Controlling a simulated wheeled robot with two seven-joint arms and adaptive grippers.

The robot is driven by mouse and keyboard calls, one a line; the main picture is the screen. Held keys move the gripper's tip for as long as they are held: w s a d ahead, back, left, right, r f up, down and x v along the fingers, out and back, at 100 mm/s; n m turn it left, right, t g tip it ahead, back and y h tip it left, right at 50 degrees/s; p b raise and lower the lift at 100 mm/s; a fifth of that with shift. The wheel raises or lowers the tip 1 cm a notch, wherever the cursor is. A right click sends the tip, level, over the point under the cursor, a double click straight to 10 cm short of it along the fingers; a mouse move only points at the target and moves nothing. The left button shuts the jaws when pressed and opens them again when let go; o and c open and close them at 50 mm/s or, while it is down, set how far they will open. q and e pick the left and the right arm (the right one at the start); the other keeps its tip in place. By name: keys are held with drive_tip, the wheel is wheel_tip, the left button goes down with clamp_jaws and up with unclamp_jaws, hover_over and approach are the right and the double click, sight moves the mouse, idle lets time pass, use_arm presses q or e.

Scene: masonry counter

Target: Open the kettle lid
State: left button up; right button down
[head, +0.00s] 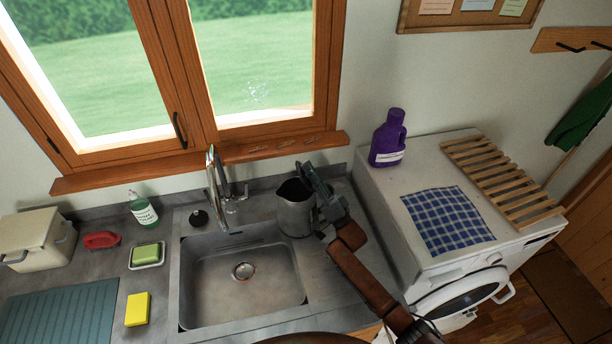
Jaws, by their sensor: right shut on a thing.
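The grey metal kettle (295,216) stands upright on the counter at the right back corner of the sink. Its dark opening shows from above, so the lid is raised from the mouth. My right gripper (318,184) is at the kettle's right rim, shut on what looks like the lid, tilted up there. The fingers hide most of the lid and the kettle's right side. My left gripper is not in view.
The sink (215,285) is empty, with a tap (215,180) behind it, left of the kettle. A purple bottle (388,140) stands on the washing machine (392,200).

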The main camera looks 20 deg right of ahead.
drive_tip(key=shift+d+m+t+h+b, duration=0.15)
drive_tip(key=shift+d+m+t+h, duration=0.2)
drive_tip(key=shift+m+h, duration=0.3)
drive_tip(key=shift+d+m+t+h+b, duration=0.2)
drive_tip(key=shift+m+t+h, duration=0.25)
drive_tip(key=shift+m, duration=0.4)
drive_tip(key=c, duration=1.8)
unclamp_jaws()
drive_tip(key=shift+c, duration=0.2)
drive_tip(key=v, duration=0.7)
drive_tip(key=shift+s, duration=0.2)
drive_tip(key=shift+d+f, duration=0.1)
